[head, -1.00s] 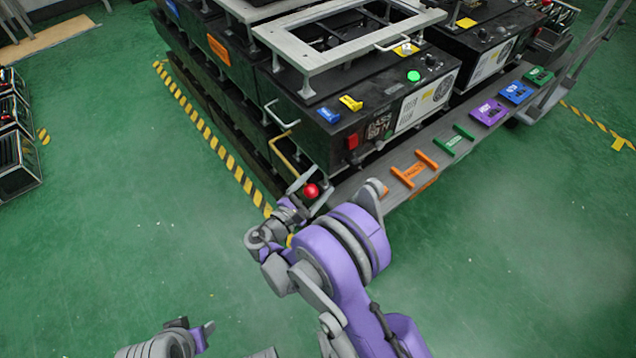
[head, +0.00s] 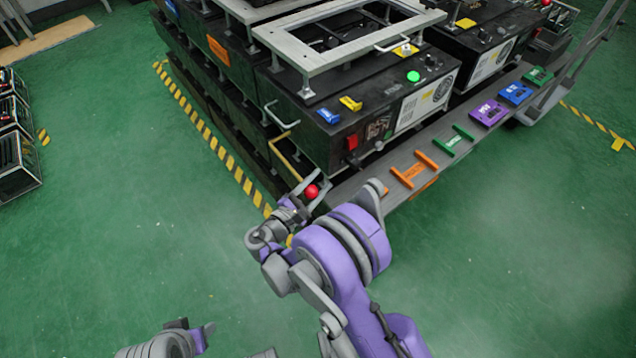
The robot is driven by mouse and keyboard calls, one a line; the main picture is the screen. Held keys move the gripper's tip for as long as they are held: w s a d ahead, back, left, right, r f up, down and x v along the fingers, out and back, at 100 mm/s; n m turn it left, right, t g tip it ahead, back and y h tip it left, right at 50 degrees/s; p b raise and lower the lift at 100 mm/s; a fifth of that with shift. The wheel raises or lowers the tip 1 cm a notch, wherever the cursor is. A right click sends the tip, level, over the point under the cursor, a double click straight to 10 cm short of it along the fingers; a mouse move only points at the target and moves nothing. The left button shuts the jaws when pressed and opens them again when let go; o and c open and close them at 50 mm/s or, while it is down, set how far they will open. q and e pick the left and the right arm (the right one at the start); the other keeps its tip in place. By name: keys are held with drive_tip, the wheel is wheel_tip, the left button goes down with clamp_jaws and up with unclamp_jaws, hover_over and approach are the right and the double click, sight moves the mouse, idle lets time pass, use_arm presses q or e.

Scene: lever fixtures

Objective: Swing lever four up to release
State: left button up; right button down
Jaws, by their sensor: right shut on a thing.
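A red ball knob (head: 312,191) shows low at the near corner of the black machine stack (head: 330,135). My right gripper (head: 308,190) is at this knob, with its fingers closed around it. The lever's arm behind the knob is mostly hidden by the gripper, and I cannot read a number on it. A yellow bent handle (head: 281,154) is on the machine's side just above and left of the gripper. My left gripper (head: 196,328) is low at the bottom edge, away from the machines; its jaw opening is unclear.
A grey rail (head: 395,190) with orange, green, purple and blue pieces runs along the machine's right side, close to my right arm. A yellow-black floor stripe (head: 205,128) runs along the left side.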

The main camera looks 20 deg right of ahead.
sight(317, 125)
drive_tip(key=shift+r, duration=0.1)
drive_tip(key=r+n+p, duration=0.1)
drive_tip(key=r, duration=0.2)
drive_tip(key=r+n+p, duration=0.2)
drive_tip(key=r, duration=0.1)
drive_tip(key=w+r+n+g+y+p, duration=0.1)
drive_tip(key=r+p, duration=0.1)
drive_tip(key=r, duration=0.1)
drive_tip(key=shift+a+n, duration=0.2)
drive_tip(key=shift+n, duration=0.2)
drive_tip(key=w+r+n+p, duration=0.1)
drive_tip(key=r, duration=0.1)
drive_tip(key=w+a+r+n+g, duration=0.1)
drive_tip(key=r, duration=0.1)
drive_tip(key=w+r+n+p, duration=0.1)
drive_tip(key=w+r, duration=0.1)
drive_tip(key=shift+a+n+p, duration=0.2)
drive_tip(key=shift+n+p, duration=0.15)
drive_tip(key=shift+n, duration=0.05)
drive_tip(key=shift+w+a+r+n+g, duration=0.3)
drive_tip(key=shift+w+r+n+g, duration=0.1)
drive_tip(key=shift+w+r+n, duration=0.3)
drive_tip(key=shift+w, duration=0.1)
drive_tip(key=shift+c, duration=1.6)
unclamp_jaws()
drive_tip(key=shift+a+p, duration=0.1)
drive_tip(key=shift+p, duration=0.2)
